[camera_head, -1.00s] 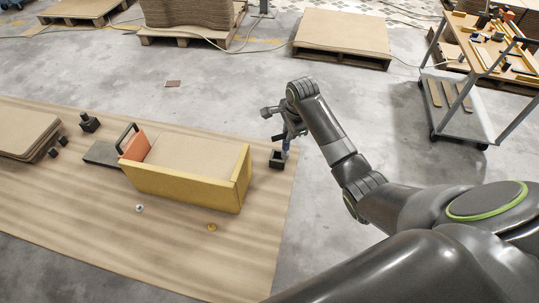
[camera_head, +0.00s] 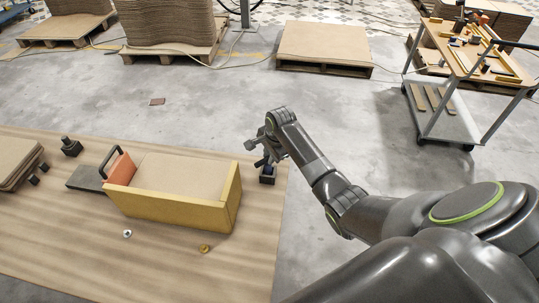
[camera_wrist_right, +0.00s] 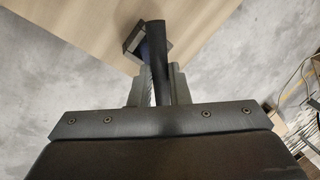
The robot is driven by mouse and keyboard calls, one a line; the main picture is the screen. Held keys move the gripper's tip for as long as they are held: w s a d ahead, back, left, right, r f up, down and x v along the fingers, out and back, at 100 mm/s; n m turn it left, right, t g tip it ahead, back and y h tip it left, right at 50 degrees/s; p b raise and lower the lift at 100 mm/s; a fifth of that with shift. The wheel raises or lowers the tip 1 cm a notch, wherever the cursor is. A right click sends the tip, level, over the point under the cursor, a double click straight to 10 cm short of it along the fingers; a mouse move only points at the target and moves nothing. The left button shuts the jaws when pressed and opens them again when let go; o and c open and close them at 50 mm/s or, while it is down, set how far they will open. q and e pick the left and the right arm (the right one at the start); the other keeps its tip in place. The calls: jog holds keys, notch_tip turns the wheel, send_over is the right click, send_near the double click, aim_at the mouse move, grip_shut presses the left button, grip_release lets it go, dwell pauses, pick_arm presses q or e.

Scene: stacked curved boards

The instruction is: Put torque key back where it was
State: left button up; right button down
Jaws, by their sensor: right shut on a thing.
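My right gripper (camera_head: 263,152) is at the table's right edge, to the right of the yellow-sided box. It is shut on the torque key, a dark tool with a bluish part (camera_head: 262,162). In the right wrist view the key's black handle (camera_wrist_right: 157,55) stands between the jaws. A small black square holder (camera_head: 267,177) sits on the table just below the gripper; it also shows beyond the key in the right wrist view (camera_wrist_right: 131,42). The key's lower end overlaps the holder in view; I cannot tell how deep it sits. My left gripper is not in view.
The yellow-sided box (camera_head: 170,211) stands left of the holder on the brown table (camera_head: 90,250). A silver piece (camera_head: 127,233) and a yellow piece (camera_head: 204,248) lie in front. A black stand (camera_head: 71,147) is at the left. A tool cart (camera_head: 440,119) stands at the back right.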

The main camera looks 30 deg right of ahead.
jog(key=c, duration=1.4)
grip_release()
jog(key=shift+f, duration=0.1)
jog(key=shift+o, duration=0.2)
jog(key=v, duration=1.2)
jog(key=shift+p, duration=0.4)
